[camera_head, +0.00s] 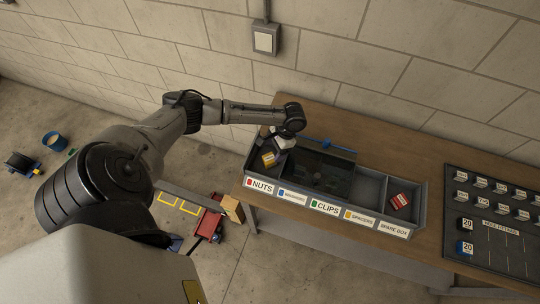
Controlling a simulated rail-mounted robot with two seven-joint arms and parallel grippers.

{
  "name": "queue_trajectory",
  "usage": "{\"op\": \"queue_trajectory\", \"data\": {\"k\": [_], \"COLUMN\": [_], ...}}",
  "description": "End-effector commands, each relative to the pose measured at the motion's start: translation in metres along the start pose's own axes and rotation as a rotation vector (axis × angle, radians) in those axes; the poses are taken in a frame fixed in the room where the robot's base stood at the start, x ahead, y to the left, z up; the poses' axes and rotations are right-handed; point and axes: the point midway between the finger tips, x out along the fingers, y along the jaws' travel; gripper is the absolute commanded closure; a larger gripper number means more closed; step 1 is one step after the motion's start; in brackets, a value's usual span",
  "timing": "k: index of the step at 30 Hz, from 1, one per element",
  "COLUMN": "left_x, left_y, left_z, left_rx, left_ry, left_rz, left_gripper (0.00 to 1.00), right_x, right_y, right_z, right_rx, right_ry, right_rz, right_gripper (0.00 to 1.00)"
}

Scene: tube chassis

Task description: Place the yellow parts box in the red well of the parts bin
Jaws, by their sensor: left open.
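The grey parts bin (420,212) sits on the wooden bench, with labelled wells along its front. The leftmost well carries a NUTS label (261,186) with a red mark. The yellow parts box (269,158) is in or just above this leftmost well, tilted in the picture; I cannot tell whether it touches the floor of the well. My left gripper (276,147) is open, right at the box's upper side, and partly hides the well. My right gripper is not in view.
A red box (401,200) lies in the right-end SPARE BOX well. A blue piece (327,143) is at the bin's back edge. A blue bucket (54,141) and a red item (208,223) are on the floor.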

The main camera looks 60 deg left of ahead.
Motion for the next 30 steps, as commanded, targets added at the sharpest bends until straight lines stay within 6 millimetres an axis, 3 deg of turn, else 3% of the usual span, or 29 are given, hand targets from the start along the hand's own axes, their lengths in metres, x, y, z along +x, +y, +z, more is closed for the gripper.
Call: {"op": "queue_trajectory", "data": {"k": [3, 10, 26, 30], "left_x": [-0.018, -0.037, -0.040, -0.036], "left_y": [0.000, 0.000, 0.001, 0.023], "left_z": [-0.001, 0.000, 0.000, 0.009], "left_rx": [0.002, 0.002, 0.001, 0.024], "left_ry": [0.003, 0.001, 0.000, -0.005], "left_rz": [0.000, 0.000, 0.000, -0.015], "left_gripper": [0.26, 0.26, 0.26, 0.26], "right_x": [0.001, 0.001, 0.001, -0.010], "right_y": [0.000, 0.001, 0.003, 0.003], "right_z": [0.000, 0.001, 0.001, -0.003], "right_rx": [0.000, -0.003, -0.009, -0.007], "right_ry": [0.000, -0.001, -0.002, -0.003], "right_rz": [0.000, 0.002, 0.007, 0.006], "right_gripper": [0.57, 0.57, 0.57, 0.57]}}
